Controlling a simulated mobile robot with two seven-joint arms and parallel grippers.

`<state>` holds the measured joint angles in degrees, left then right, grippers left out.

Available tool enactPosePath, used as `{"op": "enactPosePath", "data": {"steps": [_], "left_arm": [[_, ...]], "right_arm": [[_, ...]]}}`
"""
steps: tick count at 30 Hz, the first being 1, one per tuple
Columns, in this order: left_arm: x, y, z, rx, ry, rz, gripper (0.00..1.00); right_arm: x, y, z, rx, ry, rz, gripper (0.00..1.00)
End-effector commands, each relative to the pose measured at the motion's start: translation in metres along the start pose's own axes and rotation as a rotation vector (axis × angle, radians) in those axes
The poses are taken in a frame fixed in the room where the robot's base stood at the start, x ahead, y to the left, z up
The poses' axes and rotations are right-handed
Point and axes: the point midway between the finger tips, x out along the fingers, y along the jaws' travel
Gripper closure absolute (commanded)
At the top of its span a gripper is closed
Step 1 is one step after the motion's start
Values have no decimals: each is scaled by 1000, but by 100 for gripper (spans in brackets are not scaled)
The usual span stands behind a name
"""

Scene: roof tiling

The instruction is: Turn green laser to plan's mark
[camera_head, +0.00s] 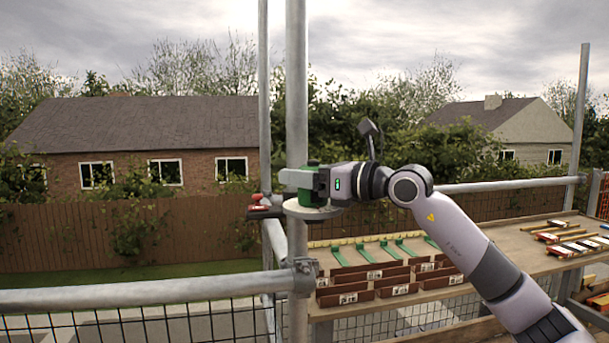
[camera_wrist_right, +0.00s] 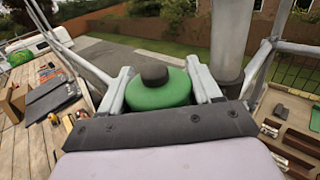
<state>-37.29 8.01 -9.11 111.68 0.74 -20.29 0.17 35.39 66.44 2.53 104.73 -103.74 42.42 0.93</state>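The green laser (camera_head: 309,191) sits on a round pale plate (camera_head: 312,210) beside the upright scaffold pole. In the right wrist view its green body (camera_wrist_right: 160,94) with a dark top knob (camera_wrist_right: 153,74) lies between my two fingers. My right gripper (camera_head: 300,180) reaches in from the right at the laser's height, and its fingers appear closed against both sides of the body. The wrist view shows the same gripper (camera_wrist_right: 160,88) around the laser. The laser's markings are hidden, and I cannot make out a plan or its mark. My left gripper is not in view.
The scaffold pole (camera_head: 296,120) stands right by the gripper, with a horizontal rail (camera_head: 140,294) in front. A red and black clamp (camera_head: 262,207) is left of the plate. A wooden bench (camera_head: 512,250) holds labelled brown boxes (camera_head: 352,287), green-handled tools and other small items.

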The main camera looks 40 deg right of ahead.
Motion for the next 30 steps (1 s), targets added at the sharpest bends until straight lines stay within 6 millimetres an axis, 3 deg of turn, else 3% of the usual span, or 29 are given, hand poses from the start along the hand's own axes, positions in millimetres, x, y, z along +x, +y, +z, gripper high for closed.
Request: {"op": "enactPosePath", "data": {"steps": [11, 30], "left_arm": [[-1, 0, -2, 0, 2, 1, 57], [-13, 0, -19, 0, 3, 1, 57]], "right_arm": [[0, 0, 1, 3, -1, 69, 67], [-2, 7, 4, 4, -5, 467, 67]]}}
